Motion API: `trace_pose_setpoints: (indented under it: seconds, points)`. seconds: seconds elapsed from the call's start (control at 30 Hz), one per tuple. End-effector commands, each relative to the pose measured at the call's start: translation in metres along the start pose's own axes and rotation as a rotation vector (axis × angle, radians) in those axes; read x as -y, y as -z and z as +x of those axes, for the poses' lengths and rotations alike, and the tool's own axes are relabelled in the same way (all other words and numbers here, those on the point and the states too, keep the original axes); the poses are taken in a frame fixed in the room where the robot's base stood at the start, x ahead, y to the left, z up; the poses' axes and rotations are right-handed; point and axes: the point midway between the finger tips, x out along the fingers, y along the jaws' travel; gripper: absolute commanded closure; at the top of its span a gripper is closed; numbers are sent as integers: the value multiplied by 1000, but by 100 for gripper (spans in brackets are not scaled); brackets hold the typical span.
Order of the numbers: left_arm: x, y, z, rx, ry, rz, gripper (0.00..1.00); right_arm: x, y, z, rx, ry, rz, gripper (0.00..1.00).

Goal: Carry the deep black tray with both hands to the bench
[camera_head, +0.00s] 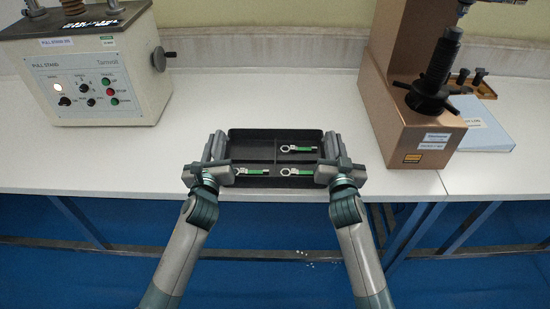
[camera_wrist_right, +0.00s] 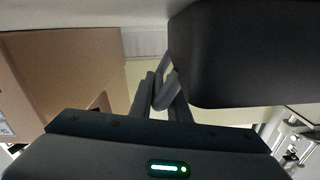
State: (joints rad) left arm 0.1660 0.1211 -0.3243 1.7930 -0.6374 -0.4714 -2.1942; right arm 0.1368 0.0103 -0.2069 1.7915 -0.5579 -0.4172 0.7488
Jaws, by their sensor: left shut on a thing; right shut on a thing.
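The deep black tray (camera_head: 252,134) is in the middle of the head view, between my two grippers, over the front part of the white bench (camera_head: 270,92). I cannot tell whether its bottom touches the bench. My left gripper (camera_head: 217,147) is shut on the tray's left side. My right gripper (camera_head: 333,147) is shut on its right side. The tray looks about level. Dividers split it, and three green-and-silver pieces lie inside, one at left and two at right. In the right wrist view the dark tray (camera_wrist_right: 245,55) fills the upper right, beside the right gripper's fingers (camera_wrist_right: 165,92).
A pull stand (camera_head: 100,85) with buttons stands at the left of the bench. A brown tester (camera_head: 415,135) with a black screw stands close to the right of my right gripper. A light blue folder (camera_head: 483,125) lies beyond it. The bench behind the tray is clear.

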Motion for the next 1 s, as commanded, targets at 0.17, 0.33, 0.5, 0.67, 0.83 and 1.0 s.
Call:
trace_pose_setpoints:
  seconds: [0.17, 0.33, 0.5, 0.67, 0.83, 1.0]
  points:
    - [-3, -5, 0, 1, -6, 5, 100, -3, 6, 0, -1, -6, -5, 100]
    - [-2, -16, 1, 1, -7, 6, 100, -2, 16, 1, -2, -7, -6, 100]
    - [0, -29, 1, 2, -8, 7, 100, 0, 29, 1, -2, -8, -7, 100]
    - [1, -40, 1, 2, -9, 7, 100, 1, 40, 1, -2, -9, -8, 100]
    - [2, -48, 1, 2, -11, 8, 100, 2, 48, 1, -2, -10, -8, 100]
    - [2, -51, 1, 1, -11, 9, 100, 2, 51, 1, -2, -10, -9, 100]
